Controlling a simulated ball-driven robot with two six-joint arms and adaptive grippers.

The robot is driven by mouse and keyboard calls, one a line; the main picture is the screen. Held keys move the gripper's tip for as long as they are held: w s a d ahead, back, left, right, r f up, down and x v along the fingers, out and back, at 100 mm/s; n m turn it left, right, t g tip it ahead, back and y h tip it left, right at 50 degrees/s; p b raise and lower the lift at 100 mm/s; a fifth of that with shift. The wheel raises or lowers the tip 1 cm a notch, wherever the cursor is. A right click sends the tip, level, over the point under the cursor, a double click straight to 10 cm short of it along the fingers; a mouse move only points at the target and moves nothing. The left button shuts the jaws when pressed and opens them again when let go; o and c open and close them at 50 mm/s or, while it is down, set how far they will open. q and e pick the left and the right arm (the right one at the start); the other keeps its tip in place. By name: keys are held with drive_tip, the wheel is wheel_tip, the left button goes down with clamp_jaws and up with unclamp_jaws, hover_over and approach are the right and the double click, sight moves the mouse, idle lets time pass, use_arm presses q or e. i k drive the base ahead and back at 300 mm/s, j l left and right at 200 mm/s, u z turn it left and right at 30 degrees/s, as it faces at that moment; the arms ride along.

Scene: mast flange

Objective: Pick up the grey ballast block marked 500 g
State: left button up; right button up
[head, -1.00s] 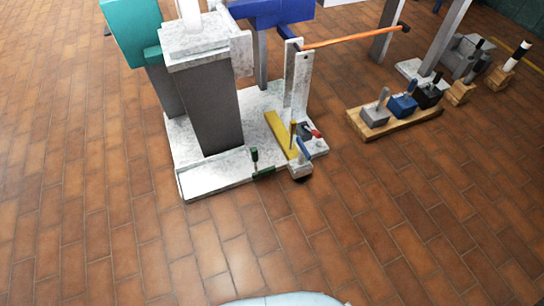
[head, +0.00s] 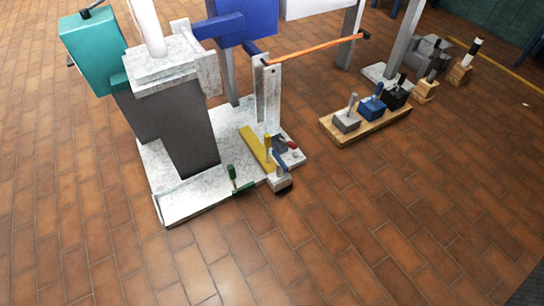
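A grey block (head: 346,122) with an upright handle stands at the near left end of a wooden board (head: 352,138) on the floor, right of the centre in the head view. A blue block (head: 371,109) and a black block (head: 394,98) stand beside it on the same board, each with a handle. Any weight mark on the grey block is too small to read. Neither of my grippers shows in the head view.
A pale stone-like base (head: 190,204) carries a dark column (head: 187,135) and an upright bracket (head: 267,95) at the left. An orange bar (head: 315,49) runs from the bracket to a post. Larger grey blocks (head: 430,50) stand behind the board. The tiled floor in front is clear.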

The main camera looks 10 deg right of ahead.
sight(346, 120)
drive_tip(key=i+l, duration=0.15)
drive_tip(key=l, duration=0.25)
drive_tip(key=i+l+u, duration=0.15)
drive_tip(key=l, duration=0.2)
drive_tip(key=i+l, duration=0.2)
drive_tip(key=l, duration=0.2)
drive_tip(key=i+l+u, duration=0.1)
drive_tip(key=l, duration=0.3)
drive_tip(key=i+l+u, duration=0.1)
drive_tip(key=l, duration=0.35)
drive_tip(key=i+l, duration=0.2)
drive_tip(key=l, duration=0.2)
drive_tip(key=i+l+u, duration=0.15)
drive_tip(key=l, duration=0.7)
drive_tip(key=i+u, duration=0.05)
